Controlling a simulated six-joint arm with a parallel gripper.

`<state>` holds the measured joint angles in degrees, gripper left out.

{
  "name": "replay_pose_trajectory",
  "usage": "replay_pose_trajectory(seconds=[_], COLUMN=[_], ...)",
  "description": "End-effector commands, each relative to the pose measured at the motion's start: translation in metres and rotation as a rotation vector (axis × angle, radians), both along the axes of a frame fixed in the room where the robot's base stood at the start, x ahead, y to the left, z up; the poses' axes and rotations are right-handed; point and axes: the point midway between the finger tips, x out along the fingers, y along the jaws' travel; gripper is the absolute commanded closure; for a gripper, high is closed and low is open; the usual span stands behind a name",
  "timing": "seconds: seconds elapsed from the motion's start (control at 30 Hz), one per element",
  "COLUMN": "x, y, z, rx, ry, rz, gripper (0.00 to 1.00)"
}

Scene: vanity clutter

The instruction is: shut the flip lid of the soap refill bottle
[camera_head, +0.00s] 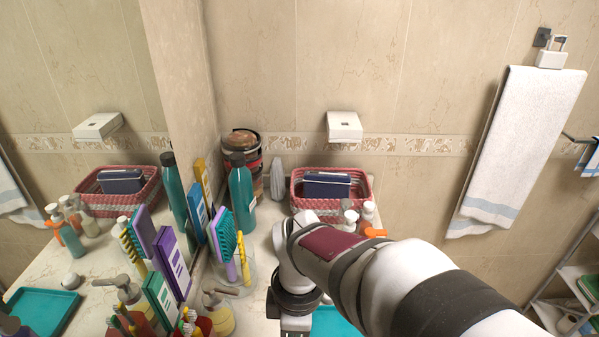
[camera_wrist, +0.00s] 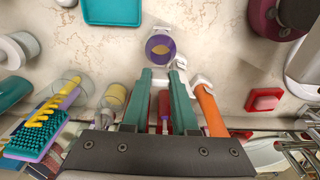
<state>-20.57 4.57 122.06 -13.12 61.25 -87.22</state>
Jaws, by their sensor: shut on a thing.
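In the wrist view, my gripper (camera_wrist: 162,75) reaches forward with two long green fingers. The gripper is shut on this thing. It may be the soap refill bottle seen from its end, but I cannot tell for sure. A small white piece (camera_wrist: 180,64) sits beside it at the right fingertip; I cannot tell if it is the flip lid. In the head view, my arm hides the gripper and this thing.
An orange bottle (camera_wrist: 210,112) stands close to the right finger. Brushes (camera_head: 223,232) in a clear cup and a tall teal bottle (camera_head: 241,195) stand left of my arm. A red basket (camera_head: 361,187) is behind it. A teal tray (camera_wrist: 112,10) lies beyond bare counter.

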Motion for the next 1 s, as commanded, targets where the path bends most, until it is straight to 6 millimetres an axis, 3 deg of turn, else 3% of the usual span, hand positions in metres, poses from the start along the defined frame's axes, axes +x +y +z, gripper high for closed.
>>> replay_pose_trajectory(seconds=[0.6,1.0], x=[0.000,0.000], y=[-0.032,-0.043], z=[-0.014,-0.027], rx=[0.498,0.757], ry=[-0.004,-0.008], rz=[-0.014,-0.006], gripper=[1.00,1.00])
